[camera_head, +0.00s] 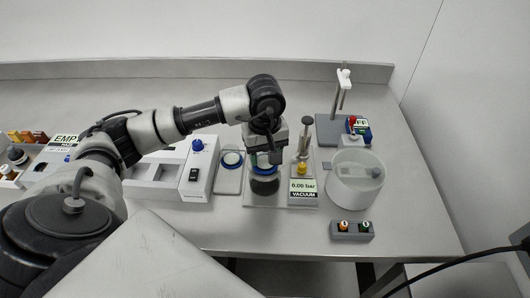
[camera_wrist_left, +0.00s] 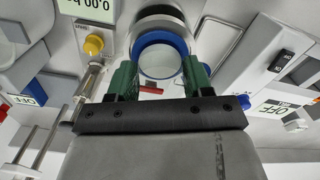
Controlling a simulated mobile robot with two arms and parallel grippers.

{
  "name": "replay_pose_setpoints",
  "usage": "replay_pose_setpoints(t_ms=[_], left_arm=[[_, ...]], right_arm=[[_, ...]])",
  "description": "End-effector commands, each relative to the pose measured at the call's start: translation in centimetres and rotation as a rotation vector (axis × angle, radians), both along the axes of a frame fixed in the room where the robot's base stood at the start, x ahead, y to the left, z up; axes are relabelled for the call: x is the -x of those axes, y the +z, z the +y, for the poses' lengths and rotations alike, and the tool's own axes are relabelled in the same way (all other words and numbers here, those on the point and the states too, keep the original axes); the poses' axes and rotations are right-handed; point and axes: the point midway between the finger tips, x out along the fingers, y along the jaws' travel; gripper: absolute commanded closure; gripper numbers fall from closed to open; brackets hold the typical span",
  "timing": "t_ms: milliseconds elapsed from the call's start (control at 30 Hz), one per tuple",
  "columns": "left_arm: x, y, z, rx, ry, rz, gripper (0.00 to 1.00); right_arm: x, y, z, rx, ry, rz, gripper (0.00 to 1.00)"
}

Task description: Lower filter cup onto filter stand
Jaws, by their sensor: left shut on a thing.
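My left gripper (camera_head: 267,158) points down over the vacuum station in the head view. Its green fingers (camera_wrist_left: 160,80) are shut on the filter cup (camera_wrist_left: 160,58), which shows a blue rim and a whitish inside in the left wrist view. In the head view, part of the blue cup (camera_head: 263,170) shows below the fingers, above a dark round body (camera_head: 265,186). I cannot tell whether the cup touches what is under it. A blue-ringed white disc (camera_head: 231,159) sits on a grey plate to the left; which part is the filter stand is unclear. My right gripper is out of view.
A vacuum display (camera_head: 303,186) reading 0.00 bar and a yellow knob (camera_head: 302,169) stand close right of the gripper. White equipment (camera_head: 170,172) is at left.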

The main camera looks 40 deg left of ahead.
Motion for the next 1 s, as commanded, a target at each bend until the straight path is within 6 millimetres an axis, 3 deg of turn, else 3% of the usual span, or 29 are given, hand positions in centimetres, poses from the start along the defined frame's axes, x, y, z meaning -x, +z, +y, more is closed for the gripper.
replay_pose_setpoints(t_ms=[367, 400, 600, 867, 1000], left_arm=[[0.0, -0.3, 0.0, 0.000, 0.001, 0.000, 0.73], [0.0, -0.3, 0.0, 0.000, 0.001, 0.000, 0.48], [0.0, -0.3, 0.0, 0.000, 0.000, 0.000, 0.20], [0.0, -0.2, 0.0, 0.000, 0.000, 0.000, 0.20], [-0.1, 0.8, 0.0, 0.000, 0.001, -0.003, 0.20]], right_arm=[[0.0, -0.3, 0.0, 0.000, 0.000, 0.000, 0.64], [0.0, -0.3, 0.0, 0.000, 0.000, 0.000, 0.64], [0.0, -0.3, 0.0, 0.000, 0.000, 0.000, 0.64], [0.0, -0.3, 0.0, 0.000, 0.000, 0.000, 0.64], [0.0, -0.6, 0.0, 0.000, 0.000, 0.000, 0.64]])
